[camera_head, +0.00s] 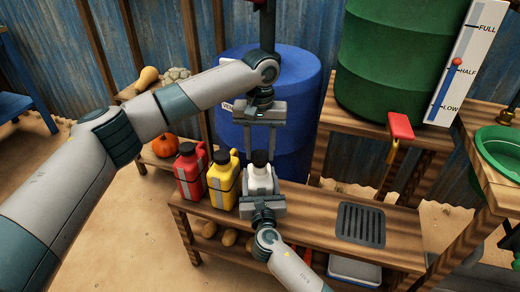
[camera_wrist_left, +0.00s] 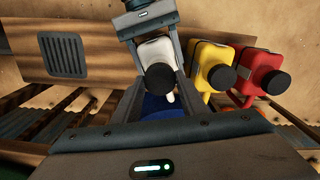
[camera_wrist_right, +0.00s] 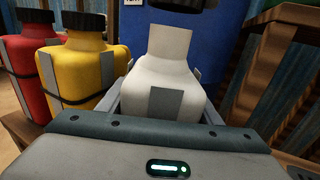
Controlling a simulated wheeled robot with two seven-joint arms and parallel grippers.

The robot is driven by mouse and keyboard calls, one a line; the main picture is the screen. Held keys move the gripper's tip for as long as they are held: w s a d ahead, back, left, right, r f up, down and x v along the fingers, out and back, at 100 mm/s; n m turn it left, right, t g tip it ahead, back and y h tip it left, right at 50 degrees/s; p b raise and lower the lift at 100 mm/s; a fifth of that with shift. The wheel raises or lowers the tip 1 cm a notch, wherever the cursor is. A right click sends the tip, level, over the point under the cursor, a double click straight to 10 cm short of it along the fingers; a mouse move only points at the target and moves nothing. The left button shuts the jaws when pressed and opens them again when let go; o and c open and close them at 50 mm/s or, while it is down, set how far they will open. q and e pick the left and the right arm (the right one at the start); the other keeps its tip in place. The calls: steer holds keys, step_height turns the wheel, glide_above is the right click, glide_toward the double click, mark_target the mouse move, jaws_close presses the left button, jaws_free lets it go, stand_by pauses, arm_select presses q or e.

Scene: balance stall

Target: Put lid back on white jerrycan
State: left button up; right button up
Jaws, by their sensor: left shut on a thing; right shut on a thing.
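The white jerrycan (camera_head: 260,182) stands upright on the wooden bench, at the right end of a row of cans. Its bare neck shows in the right wrist view (camera_wrist_right: 170,42). My right gripper (camera_head: 262,200) is shut on the can's body from the near side; its fingers flank the can in the right wrist view. My left gripper (camera_head: 261,153) reaches down from above and is shut on the black lid (camera_wrist_left: 160,77). In the right wrist view the lid (camera_wrist_right: 183,4) hangs above the neck with a gap, slightly to the right. The lid's top part is cut off there.
A yellow jerrycan (camera_head: 223,180) and a red jerrycan (camera_head: 189,175), both with black lids, stand close left of the white one. A blue barrel (camera_head: 300,85) stands behind. A dark grate (camera_head: 361,224) lies on the bench's right part. A red-handled tap (camera_head: 400,126) juts out above.

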mark_target(260, 179)
arm_select(q)
steer(key=shift+f, duration=0.1)
steer(key=shift+f, duration=0.8)
steer(key=shift+f, duration=0.55)
stand_by(0.4)
